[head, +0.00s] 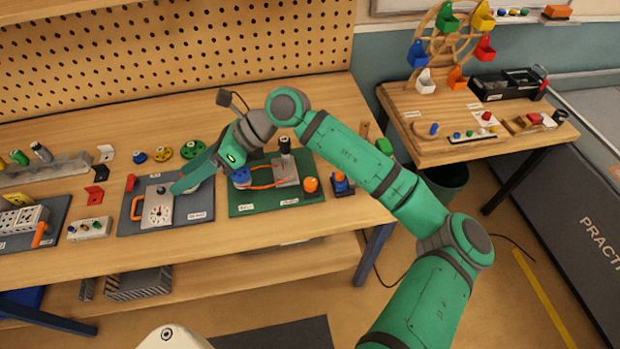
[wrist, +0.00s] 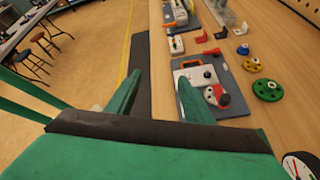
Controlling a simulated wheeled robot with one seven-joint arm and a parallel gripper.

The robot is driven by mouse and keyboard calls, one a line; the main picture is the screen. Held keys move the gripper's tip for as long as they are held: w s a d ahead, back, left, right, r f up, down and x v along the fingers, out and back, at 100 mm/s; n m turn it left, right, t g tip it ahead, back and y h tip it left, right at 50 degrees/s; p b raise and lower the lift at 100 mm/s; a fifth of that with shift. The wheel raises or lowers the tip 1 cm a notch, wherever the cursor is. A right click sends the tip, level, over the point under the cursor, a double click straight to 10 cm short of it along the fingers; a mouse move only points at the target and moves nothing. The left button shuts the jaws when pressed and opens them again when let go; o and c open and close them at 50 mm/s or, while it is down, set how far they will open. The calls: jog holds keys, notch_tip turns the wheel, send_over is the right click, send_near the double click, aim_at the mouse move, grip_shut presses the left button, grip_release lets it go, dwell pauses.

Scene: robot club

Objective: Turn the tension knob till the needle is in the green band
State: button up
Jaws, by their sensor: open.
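A green board (head: 246,207) on the bench carries a blue pulley (head: 240,177), an orange belt (head: 262,186), a grey block with a black knob (head: 285,146) and an orange knob (head: 311,185). Its labels are too small to read, so I cannot tell which knob is the tension knob. A white gauge with red marking (wrist: 299,166) is cut off at the wrist view's lower right; its needle and green band are unclear. My gripper (head: 183,185) is open and empty, above the dark board left of the green one; its fingers frame the wrist view (wrist: 160,76).
The dark board (head: 200,200) holds a white dial plate (head: 157,212) and an orange handle (head: 136,208). Coloured wheels (head: 190,149) lie behind it. A white box with coloured buttons (head: 89,228) is to its left.

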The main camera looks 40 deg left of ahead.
jog(key=w+d+f+t+h, duration=0.2)
jog(key=w+f+t, duration=0.1)
jog(key=w+f, duration=0.15)
jog(key=t+h, duration=0.5)
jog(key=t, duration=0.2)
send_over(311, 182)
notch_tip(311, 182, down, 11)
jog(key=shift+r, duration=0.1)
jog(key=shift+c, duration=0.5)
jog(key=shift+w, duration=0.1)
jog(key=c, duration=0.9)
